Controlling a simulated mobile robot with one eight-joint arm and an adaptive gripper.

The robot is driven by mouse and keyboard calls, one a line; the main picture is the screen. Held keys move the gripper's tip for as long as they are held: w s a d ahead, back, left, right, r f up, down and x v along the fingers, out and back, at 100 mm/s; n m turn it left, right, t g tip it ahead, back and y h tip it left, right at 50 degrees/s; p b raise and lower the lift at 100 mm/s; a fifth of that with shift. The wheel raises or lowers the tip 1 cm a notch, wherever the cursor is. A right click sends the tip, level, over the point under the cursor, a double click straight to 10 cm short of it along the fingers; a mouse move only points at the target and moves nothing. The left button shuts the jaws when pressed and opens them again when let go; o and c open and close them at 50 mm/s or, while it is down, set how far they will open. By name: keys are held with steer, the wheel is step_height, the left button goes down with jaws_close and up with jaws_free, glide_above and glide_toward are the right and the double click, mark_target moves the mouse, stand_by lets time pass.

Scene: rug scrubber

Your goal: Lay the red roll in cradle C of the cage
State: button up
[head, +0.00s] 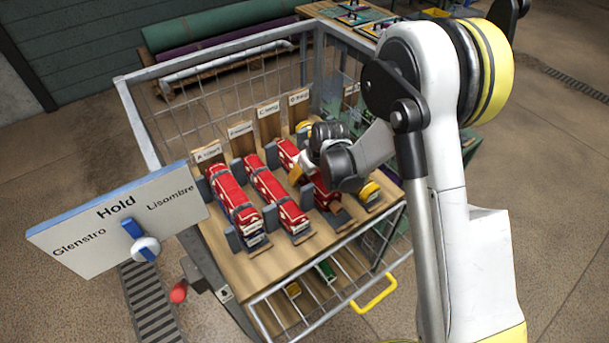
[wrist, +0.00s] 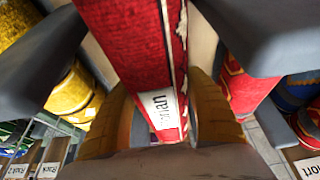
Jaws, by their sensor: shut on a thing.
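My gripper (head: 312,172) is shut on a red roll (wrist: 135,45). In the wrist view the roll runs between its two brownish-yellow finger pads, and a white label shows on it. The cage (head: 152,132) holds a wooden deck with the cradles. Red rolls lie in cradle A (head: 227,190) and the cradle beside it (head: 265,183).
A yellow roll (head: 369,190) lies to the right of the held roll, mostly hidden by my arm. A sign (head: 85,231) reading Hold, Glenstro and Lisombre, with a knob (head: 146,249), stands front left. A wire drawer with a yellow handle (head: 375,294) is below the deck.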

steer(key=shift+f, duration=0.1)
steer(key=o, duration=1.4)
steer(key=shift+r, duration=0.25)
steer(key=p+v, duration=0.4)
steer(key=v, duration=0.8)
steer(key=shift+d, duration=0.1)
